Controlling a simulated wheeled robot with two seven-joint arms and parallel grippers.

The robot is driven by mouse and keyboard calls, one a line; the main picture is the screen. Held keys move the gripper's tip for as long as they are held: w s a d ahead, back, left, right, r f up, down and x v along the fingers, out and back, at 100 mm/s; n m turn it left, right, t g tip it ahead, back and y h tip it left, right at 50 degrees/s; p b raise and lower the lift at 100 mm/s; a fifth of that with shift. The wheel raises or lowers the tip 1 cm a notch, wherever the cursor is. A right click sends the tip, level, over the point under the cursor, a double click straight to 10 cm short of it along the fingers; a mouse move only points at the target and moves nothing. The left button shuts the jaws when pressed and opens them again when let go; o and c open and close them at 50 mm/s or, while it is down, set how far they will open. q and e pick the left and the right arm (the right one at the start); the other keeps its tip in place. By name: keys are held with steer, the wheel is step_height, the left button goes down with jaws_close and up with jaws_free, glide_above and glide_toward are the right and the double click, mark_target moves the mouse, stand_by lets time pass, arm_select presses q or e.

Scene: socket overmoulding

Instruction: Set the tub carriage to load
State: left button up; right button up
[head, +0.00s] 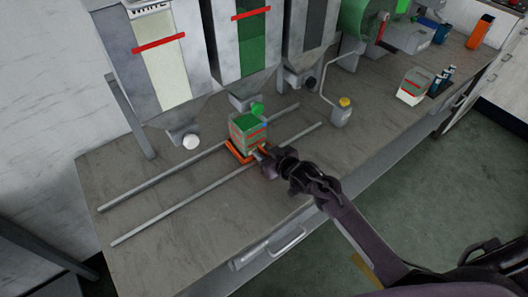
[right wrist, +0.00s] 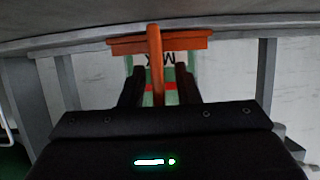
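The orange tub carriage (head: 236,152) sits on two parallel grey rails (head: 172,203), below and in front of the green hopper (head: 250,42). A tub (head: 248,130) with green sides and a red line stands upright on it. My right gripper (head: 268,163) is at the carriage's front side. In the right wrist view the carriage's orange handle (right wrist: 156,60) runs between the two black fingers (right wrist: 158,88). The fingers are apart, with gaps showing beside the handle. The tub's far side is hidden. My left gripper is not in view.
A hopper with pale contents (head: 167,70) and a white knob (head: 191,142) stands left; a dark hopper (head: 310,35) stands right. An oil-can-like vessel (head: 341,112) and a second tub (head: 413,87) stand further right. The rails left of the carriage are clear.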

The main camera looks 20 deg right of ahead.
steer(key=shift+w, duration=0.1)
steer(key=shift+c, duration=0.4)
jaws_close()
steer(key=shift+a, duration=0.1)
